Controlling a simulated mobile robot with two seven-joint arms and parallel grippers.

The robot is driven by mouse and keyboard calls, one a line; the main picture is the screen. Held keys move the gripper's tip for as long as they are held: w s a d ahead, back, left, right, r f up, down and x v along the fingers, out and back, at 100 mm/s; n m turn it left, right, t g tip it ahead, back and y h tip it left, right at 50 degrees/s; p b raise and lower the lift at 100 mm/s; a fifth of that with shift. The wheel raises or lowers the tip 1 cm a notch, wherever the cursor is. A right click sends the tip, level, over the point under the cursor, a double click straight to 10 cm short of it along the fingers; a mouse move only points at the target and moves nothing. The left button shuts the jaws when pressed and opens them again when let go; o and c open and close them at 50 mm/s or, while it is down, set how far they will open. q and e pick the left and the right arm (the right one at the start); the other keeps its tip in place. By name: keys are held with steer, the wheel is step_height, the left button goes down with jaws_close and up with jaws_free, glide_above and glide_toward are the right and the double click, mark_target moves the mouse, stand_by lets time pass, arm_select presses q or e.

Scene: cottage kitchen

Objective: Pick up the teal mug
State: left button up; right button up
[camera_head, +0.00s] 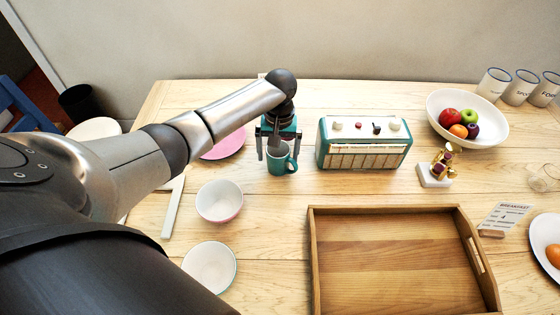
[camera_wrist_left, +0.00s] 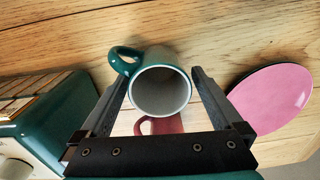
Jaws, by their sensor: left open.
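The teal mug (camera_head: 279,160) stands upright on the wooden table, left of the teal radio, its handle toward the right in the head view. In the left wrist view the mug (camera_wrist_left: 160,92) shows its grey inside, with its handle at the upper left. My left gripper (camera_head: 279,154) is over the mug, pointing down, with its fingers apart on either side of it. In the left wrist view the two fingers (camera_wrist_left: 157,88) flank the mug with gaps visible on both sides. A reddish handled shape below the mug's rim is partly hidden by the gripper. My right gripper is not in view.
The teal radio (camera_head: 364,143) stands close right of the mug. A pink plate (camera_head: 226,146) lies close left. Two bowls (camera_head: 219,201) and a wooden tray (camera_head: 390,211) are nearer. A fruit bowl (camera_head: 494,127) is at the back right.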

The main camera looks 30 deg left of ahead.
arm_select(q)
steer(key=c, duration=1.4)
steer(key=shift+r, duration=0.15)
